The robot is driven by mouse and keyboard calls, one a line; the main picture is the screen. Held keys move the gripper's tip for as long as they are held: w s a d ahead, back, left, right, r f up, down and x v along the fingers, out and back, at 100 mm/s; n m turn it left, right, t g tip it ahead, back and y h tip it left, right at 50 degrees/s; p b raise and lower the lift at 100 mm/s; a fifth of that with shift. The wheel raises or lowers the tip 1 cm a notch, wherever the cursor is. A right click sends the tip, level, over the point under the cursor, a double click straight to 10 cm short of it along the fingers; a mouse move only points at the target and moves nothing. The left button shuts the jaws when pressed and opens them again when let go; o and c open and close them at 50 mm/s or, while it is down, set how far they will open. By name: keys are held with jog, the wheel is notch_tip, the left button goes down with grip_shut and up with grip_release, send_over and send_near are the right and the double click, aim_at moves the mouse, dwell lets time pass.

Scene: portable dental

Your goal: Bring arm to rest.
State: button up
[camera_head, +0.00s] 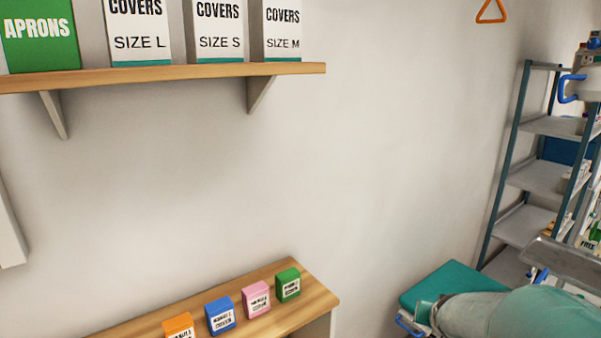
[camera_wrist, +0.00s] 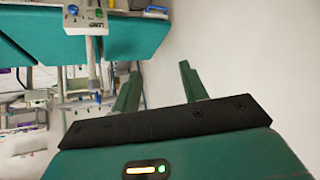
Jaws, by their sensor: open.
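My gripper (camera_wrist: 159,70) shows in the wrist view, with its two green fingers apart and nothing between them. Its dark mounting bar and green housing fill the lower part of that view. Behind the fingers are a plain pale wall and teal equipment. The fingers do not clearly show in the head view. A large rounded teal and grey shape fills the lower right there, and I cannot tell its full outline.
A wall shelf (camera_head: 200,76) holds cover and apron boxes. A wooden cabinet top (camera_head: 305,305) carries small coloured boxes. A metal rack (camera_head: 540,178) stands at right. A teal panel (camera_wrist: 135,38) with a control box (camera_wrist: 84,15) is at the wrist view's top.

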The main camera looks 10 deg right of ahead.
jog(key=s+a+r+n+g+y, duration=0.1)
jog(key=s+a+r+n+y, duration=0.1)
jog(key=s+a+r, duration=0.3)
jog(key=s+a+r+n+g+y, duration=0.1)
jog(key=s+a+r+n, duration=0.3)
jog(key=s+a, duration=0.7)
jog(key=a+y, duration=0.1)
jog(key=a, duration=0.6)
jog(key=shift+s+r+n, duration=0.3)
jog(key=shift+r, duration=0.1)
jog(key=shift+d, duration=0.1)
jog(key=shift+c, duration=0.7)
jog(key=shift+d, duration=0.2)
